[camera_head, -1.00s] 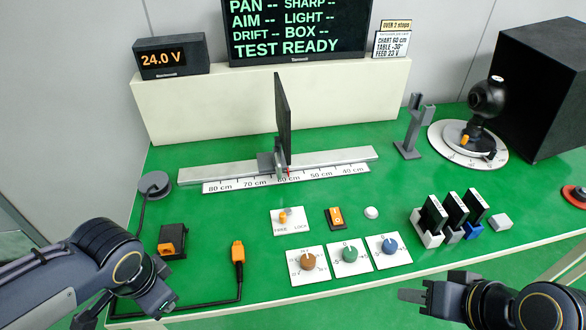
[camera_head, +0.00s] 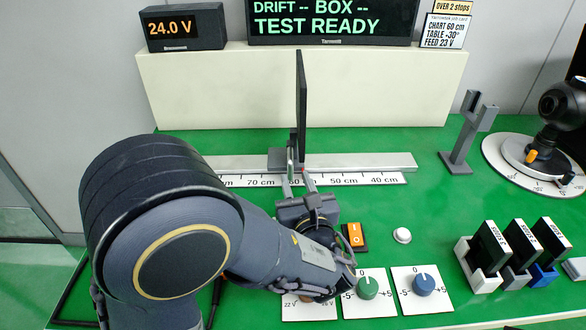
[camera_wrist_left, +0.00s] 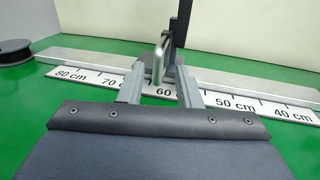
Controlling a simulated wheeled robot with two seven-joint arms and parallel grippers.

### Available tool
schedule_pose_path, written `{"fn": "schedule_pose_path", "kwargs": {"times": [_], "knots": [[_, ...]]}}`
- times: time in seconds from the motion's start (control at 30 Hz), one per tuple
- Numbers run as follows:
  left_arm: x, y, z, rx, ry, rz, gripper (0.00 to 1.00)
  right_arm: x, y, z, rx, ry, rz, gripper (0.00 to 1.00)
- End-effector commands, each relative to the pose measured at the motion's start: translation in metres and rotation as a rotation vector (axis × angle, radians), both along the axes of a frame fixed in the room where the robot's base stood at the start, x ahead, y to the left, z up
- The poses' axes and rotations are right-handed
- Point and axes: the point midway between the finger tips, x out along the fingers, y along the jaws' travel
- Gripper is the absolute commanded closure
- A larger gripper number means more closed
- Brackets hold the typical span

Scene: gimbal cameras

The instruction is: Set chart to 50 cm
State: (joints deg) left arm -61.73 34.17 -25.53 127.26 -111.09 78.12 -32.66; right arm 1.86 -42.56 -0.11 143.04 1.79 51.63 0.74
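The chart (camera_head: 301,95) is a thin dark upright panel, seen nearly edge-on, on a carriage (camera_head: 281,158) on the metal rail. Its red pointer is near 60 cm on the white scale (camera_head: 345,180). In the left wrist view, the carriage's metal handle (camera_wrist_left: 160,62) stands upright in front of the dark chart (camera_wrist_left: 181,24). My left gripper (camera_head: 297,182) is at the carriage from the front. In the wrist view its two fingers (camera_wrist_left: 159,90) are apart, with the handle between them towards the tips; I see no contact. My right gripper is out of view.
The rail (camera_head: 370,162) is clear on both sides of the carriage. My left arm covers the front left of the green table and part of the dials. An orange switch (camera_head: 354,236), a white button (camera_head: 402,235) and a grey post (camera_head: 463,140) are to the right.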

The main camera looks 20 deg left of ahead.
Motion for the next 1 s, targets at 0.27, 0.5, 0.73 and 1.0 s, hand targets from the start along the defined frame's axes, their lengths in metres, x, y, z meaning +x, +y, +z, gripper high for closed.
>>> {"fn": "schedule_pose_path", "kwargs": {"times": [0.27, 0.5, 0.73, 1.0], "knots": [[0.039, 0.021, -0.001, -0.003, -0.001, 0.004, 0.69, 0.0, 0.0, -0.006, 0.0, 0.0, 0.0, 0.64], [0.052, 0.028, 0.0, -0.002, 0.0, 0.001, 0.69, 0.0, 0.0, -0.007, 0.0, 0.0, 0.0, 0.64], [0.052, 0.028, 0.0, -0.003, 0.001, 0.001, 0.72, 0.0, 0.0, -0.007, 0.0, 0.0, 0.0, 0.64], [0.052, 0.028, 0.0, -0.003, 0.001, 0.002, 1.0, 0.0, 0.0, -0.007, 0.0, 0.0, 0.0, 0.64]]}}
